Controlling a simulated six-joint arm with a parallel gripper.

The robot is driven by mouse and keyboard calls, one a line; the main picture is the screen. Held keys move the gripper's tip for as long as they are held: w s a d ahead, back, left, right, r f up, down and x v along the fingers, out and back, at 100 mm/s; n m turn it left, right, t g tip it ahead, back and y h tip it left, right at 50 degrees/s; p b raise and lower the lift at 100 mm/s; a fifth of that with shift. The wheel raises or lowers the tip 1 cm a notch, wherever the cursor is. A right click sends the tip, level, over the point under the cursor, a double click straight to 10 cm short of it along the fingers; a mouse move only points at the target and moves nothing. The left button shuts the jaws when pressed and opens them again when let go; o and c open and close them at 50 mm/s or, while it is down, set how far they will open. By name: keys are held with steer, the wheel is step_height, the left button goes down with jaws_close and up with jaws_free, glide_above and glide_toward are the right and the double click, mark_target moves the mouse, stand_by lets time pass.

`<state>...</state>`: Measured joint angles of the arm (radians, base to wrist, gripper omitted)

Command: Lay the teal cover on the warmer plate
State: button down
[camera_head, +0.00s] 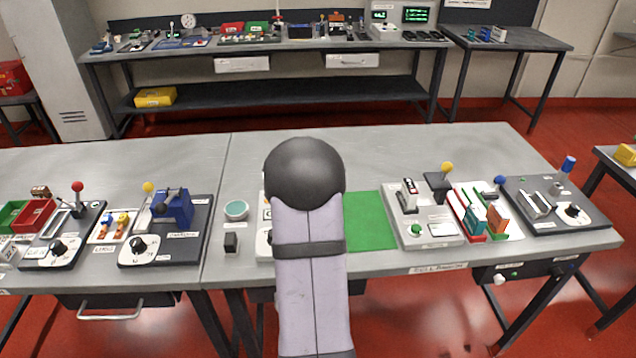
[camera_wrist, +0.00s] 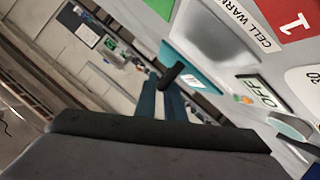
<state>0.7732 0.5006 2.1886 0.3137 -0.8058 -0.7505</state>
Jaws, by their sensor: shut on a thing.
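The teal cover (camera_wrist: 200,76) is in the wrist view, a flat teal piece with a black handle (camera_wrist: 172,74). My gripper (camera_wrist: 163,86) is shut on it at the handle. The cover is beside the pale cell warmer (camera_wrist: 242,75), which has a "CELL WARM" label, an "OFF" display and a knob. A smooth grey plate area (camera_wrist: 212,38) on the warmer is just past the cover. I cannot tell whether the cover touches it. In the head view my arm hides the gripper, the cover and most of the warmer.
A round teal-topped dish (camera_head: 236,209) and a small black block (camera_head: 231,243) stand left of my arm. A flat green mat (camera_head: 371,221) lies to the right. Devices with upright levers (camera_head: 440,186) stand farther right. The table's back strip is clear.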

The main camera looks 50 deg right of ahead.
steer(key=shift+f+b, duration=1.6)
steer(key=shift+f, duration=0.55)
steer(key=shift+f, duration=0.2)
steer(key=c, duration=1.8)
jaws_free()
steer(key=shift+o, duration=0.2)
steer(key=shift+a, duration=0.1)
steer(key=shift+b+v, duration=0.8)
steer(key=shift+v, duration=2.8)
